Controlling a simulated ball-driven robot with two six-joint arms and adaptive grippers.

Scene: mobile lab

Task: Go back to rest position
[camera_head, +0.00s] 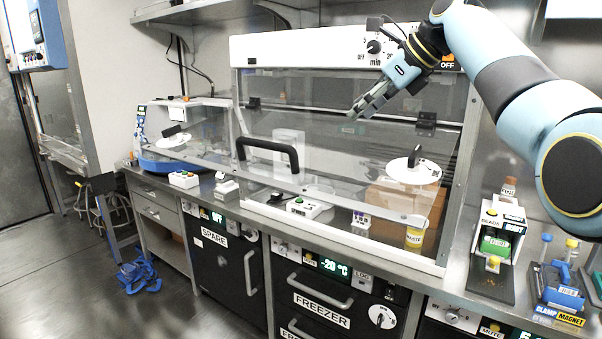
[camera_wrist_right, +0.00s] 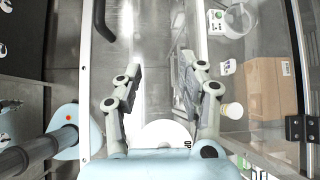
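My right arm comes in from the right edge of the head view, pale blue and dark grey. Its gripper (camera_head: 358,112) is raised in front of the upper part of the clear-fronted cabinet (camera_head: 458,165), pointing down and left. In the right wrist view the two fingers of the right gripper (camera_wrist_right: 153,85) stand apart with nothing held between them. My left gripper shows in neither view.
The cabinet's front has a black handle (camera_head: 267,152). Behind the clear panel are a cardboard box (camera_head: 400,208) and a yellow-labelled jar (camera_head: 415,236). A green-and-white device (camera_head: 497,240) and a clamp stand (camera_head: 562,285) stand at right.

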